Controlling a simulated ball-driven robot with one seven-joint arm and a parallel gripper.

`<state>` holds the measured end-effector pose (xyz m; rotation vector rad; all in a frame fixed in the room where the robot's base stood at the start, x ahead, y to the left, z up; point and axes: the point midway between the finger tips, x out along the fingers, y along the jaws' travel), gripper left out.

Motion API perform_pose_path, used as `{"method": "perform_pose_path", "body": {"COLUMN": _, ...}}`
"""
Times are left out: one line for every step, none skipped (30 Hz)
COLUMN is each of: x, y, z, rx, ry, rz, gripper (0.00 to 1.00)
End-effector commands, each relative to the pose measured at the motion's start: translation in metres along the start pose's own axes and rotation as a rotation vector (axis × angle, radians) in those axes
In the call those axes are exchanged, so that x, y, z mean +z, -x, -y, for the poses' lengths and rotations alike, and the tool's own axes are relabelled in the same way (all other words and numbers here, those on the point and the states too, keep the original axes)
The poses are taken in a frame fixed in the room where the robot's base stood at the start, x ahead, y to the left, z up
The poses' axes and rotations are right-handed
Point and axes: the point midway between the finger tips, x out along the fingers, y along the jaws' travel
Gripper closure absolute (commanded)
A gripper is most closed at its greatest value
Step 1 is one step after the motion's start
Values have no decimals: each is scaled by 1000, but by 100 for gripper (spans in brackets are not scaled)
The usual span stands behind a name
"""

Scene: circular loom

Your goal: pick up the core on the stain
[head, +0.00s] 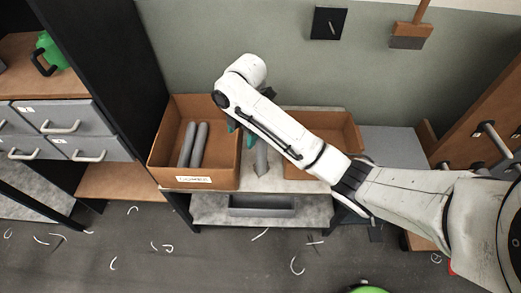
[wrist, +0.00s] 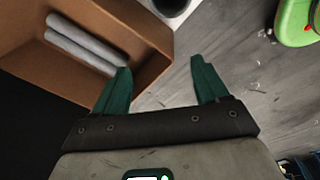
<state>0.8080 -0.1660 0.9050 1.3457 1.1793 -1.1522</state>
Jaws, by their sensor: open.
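A grey core (head: 261,158) shows in the head view on the bench between two brown boxes; my arm covers its upper part. I cannot make out a stain around it. My gripper (head: 240,132) has green fingers, mostly hidden behind my arm, beside the left box's right wall and left of the core. In the wrist view my gripper (wrist: 160,64) is open with nothing between its fingers. The core between the boxes cannot be identified in the wrist view.
The left box (head: 208,181) holds two grey cores (head: 193,145); they also show in the wrist view (wrist: 85,45). The right box (head: 346,131) lies partly behind my arm. Drawers (head: 66,118) stand at left. White scraps litter the floor. A green object (wrist: 297,22) shows in the wrist view.

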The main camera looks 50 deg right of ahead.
Motion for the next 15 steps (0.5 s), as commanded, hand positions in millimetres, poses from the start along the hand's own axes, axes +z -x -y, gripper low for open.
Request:
{"method": "perform_pose_path", "body": {"x": 21, "y": 8, "z": 1, "rx": -22, "ry": 36, "rz": 29, "gripper": 27}}
{"method": "perform_pose_path", "body": {"x": 30, "y": 10, "z": 2, "rx": -35, "ry": 60, "rz": 40, "gripper": 27}}
{"method": "perform_pose_path", "body": {"x": 40, "y": 12, "z": 4, "rx": -50, "ry": 85, "rz": 52, "gripper": 27}}
{"method": "perform_pose_path", "body": {"x": 47, "y": 13, "z": 5, "rx": -60, "ry": 100, "rz": 59, "gripper": 27}}
{"method": "perform_pose_path", "body": {"x": 52, "y": 14, "z": 6, "rx": -68, "ry": 112, "rz": 65, "gripper": 27}}
{"method": "perform_pose_path", "body": {"x": 56, "y": 13, "z": 8, "rx": -77, "ry": 126, "rz": 69, "gripper": 27}}
{"method": "perform_pose_path", "body": {"x": 59, "y": 12, "z": 9, "rx": -82, "ry": 131, "rz": 71, "gripper": 27}}
{"method": "perform_pose_path", "body": {"x": 61, "y": 9, "z": 10, "rx": -86, "ry": 135, "rz": 73, "gripper": 27}}
{"method": "perform_pose_path", "body": {"x": 62, "y": 5, "z": 11, "rx": -89, "ry": 140, "rz": 74, "gripper": 27}}
{"method": "perform_pose_path", "body": {"x": 63, "y": 1, "z": 11, "rx": -90, "ry": 141, "rz": 73, "gripper": 27}}
{"method": "perform_pose_path", "body": {"x": 63, "y": -4, "z": 12, "rx": -90, "ry": 141, "rz": 73, "gripper": 27}}
{"method": "perform_pose_path", "body": {"x": 63, "y": -11, "z": 12, "rx": -90, "ry": 141, "rz": 73, "gripper": 27}}
{"method": "perform_pose_path", "body": {"x": 64, "y": -15, "z": 13, "rx": -89, "ry": 141, "rz": 74, "gripper": 27}}
{"method": "perform_pose_path", "body": {"x": 64, "y": -20, "z": 13, "rx": -89, "ry": 140, "rz": 75, "gripper": 27}}
{"method": "perform_pose_path", "body": {"x": 65, "y": -25, "z": 13, "rx": -88, "ry": 140, "rz": 75, "gripper": 27}}
